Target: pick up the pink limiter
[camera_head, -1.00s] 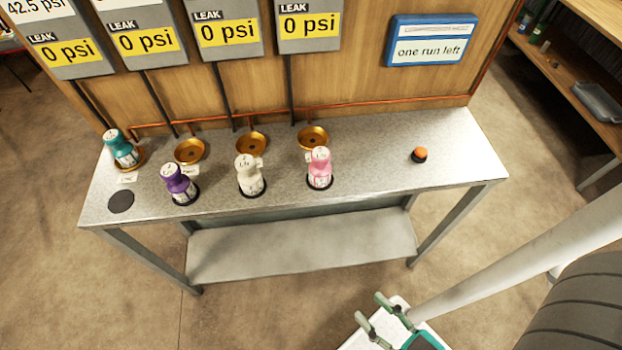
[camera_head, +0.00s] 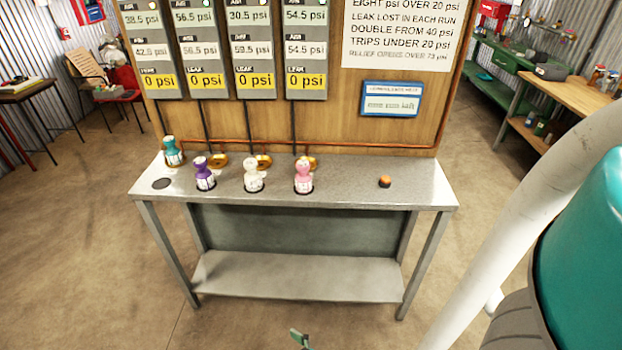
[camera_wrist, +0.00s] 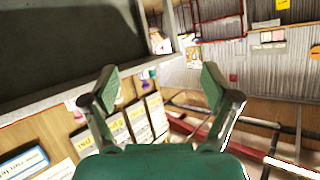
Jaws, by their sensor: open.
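The pink limiter (camera_head: 303,173) stands upright on a dark round pad near the front edge of the metal bench (camera_head: 345,190). It is right of the white limiter (camera_head: 253,177) and the purple limiter (camera_head: 205,175). My gripper (camera_wrist: 160,84) is open and empty, its two green fingers wide apart in the wrist view. In the head view only a bit of my gripper (camera_head: 300,338) shows at the bottom edge, in front of and below the bench, well apart from the pink limiter. The wrist view is steeply tilted, with small bottles far off between the fingers.
The teal limiter (camera_head: 173,151) stands at the bench's back left. Brass seats (camera_head: 263,161) line the back. An orange-topped black button (camera_head: 385,182) sits at right. A wooden gauge board (camera_head: 350,125) rises behind the bench. The floor in front is clear.

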